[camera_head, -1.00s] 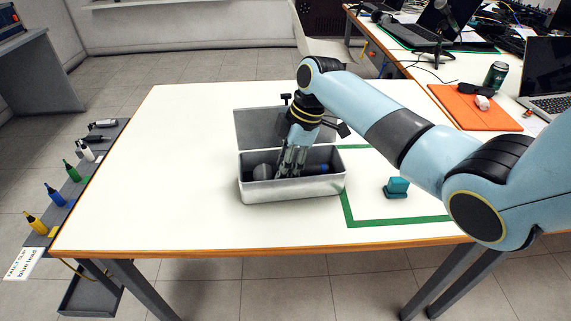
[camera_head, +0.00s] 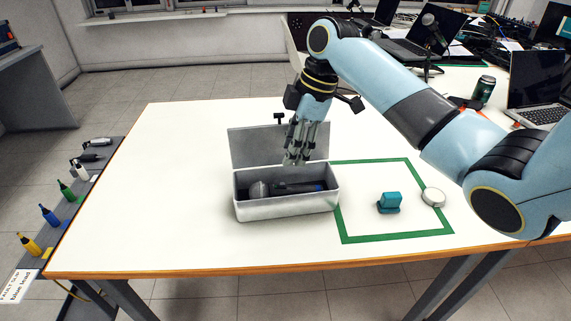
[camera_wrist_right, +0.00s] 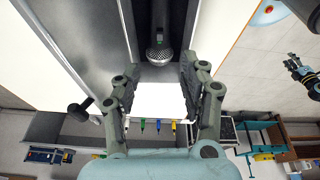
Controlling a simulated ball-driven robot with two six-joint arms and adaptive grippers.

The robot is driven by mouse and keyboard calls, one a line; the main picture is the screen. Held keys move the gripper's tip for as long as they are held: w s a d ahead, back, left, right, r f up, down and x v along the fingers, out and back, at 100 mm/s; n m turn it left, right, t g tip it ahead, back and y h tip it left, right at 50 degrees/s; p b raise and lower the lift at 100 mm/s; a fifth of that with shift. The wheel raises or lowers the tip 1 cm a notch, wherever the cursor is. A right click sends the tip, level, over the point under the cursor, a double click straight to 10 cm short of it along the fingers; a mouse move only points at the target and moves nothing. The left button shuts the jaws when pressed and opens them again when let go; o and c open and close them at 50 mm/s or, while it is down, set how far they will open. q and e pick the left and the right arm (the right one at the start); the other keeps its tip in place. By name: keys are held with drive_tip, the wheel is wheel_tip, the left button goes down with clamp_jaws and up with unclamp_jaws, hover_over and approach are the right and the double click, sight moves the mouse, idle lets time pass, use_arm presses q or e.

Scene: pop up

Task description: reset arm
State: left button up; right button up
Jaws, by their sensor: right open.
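My right gripper (camera_head: 298,160) is above the open grey metal box (camera_head: 290,208) in the head view, with its fingers apart and nothing between them. The box stands on the white table with its lid raised at the back. A dark microphone with a rounded mesh head (camera_head: 259,190) lies inside the box. In the right wrist view, the open fingers (camera_wrist_right: 160,95) show below the microphone head (camera_wrist_right: 159,55), clear of it.
A teal block (camera_head: 390,200) and a round white object (camera_head: 433,197) are at the green tape rectangle (camera_head: 343,225), right of the box. Laptops and a can (camera_head: 484,89) are at the back right. The table's left part is clear.

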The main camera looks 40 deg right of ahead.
drive_tip(key=shift+v, duration=0.95)
